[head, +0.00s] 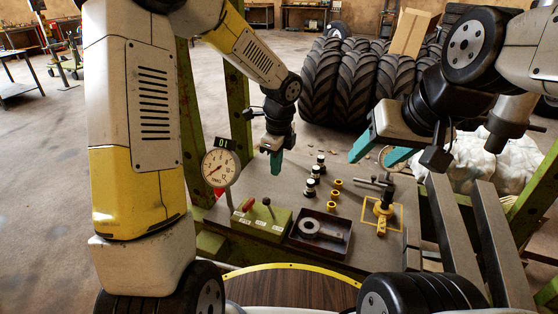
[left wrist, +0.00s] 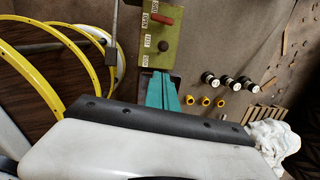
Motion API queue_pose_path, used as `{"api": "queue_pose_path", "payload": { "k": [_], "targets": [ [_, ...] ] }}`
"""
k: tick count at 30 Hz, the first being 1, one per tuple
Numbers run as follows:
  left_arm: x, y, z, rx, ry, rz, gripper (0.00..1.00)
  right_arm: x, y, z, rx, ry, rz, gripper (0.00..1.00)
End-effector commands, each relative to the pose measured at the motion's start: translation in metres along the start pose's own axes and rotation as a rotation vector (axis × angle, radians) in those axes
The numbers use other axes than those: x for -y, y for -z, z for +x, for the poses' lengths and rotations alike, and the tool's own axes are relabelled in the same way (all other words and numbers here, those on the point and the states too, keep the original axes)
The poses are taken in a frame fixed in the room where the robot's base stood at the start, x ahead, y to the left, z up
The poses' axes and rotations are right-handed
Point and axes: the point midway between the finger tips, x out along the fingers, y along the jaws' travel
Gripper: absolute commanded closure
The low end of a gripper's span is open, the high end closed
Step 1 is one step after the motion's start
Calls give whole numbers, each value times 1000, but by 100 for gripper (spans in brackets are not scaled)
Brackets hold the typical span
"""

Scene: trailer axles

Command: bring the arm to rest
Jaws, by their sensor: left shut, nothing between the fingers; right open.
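My left gripper (head: 275,160) comes in from the left and hangs over the back of the grey bench top (head: 250,190). Its teal fingers are shut with nothing between them. In the left wrist view the shut fingers (left wrist: 163,92) show near the green lever panel (left wrist: 160,45). My right gripper (head: 375,152) is at the right, above the bench's back right side, with its teal fingers apart and empty. Neither gripper is seen touching anything.
Large tyres (head: 350,80) stand behind.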

Motion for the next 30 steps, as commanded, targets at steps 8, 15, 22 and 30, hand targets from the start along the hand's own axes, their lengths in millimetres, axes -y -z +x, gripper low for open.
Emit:
{"api": "queue_pose_path", "payload": {
  "k": [8,15,22,30],
  "targets": [
    [-1,-1,-3,2,4,-14,100,0,0,0,0,0,0,45],
    [-34,-24,-60,16,73,-357,100,0,0,0,0,0,0,45],
    [-99,-42,-130,-63,189,-935,100,0,0,0,0,0,0,45],
    [-173,-37,-180,-313,279,-1560,100,0,0,0,0,0,0,45]
  ]
}}
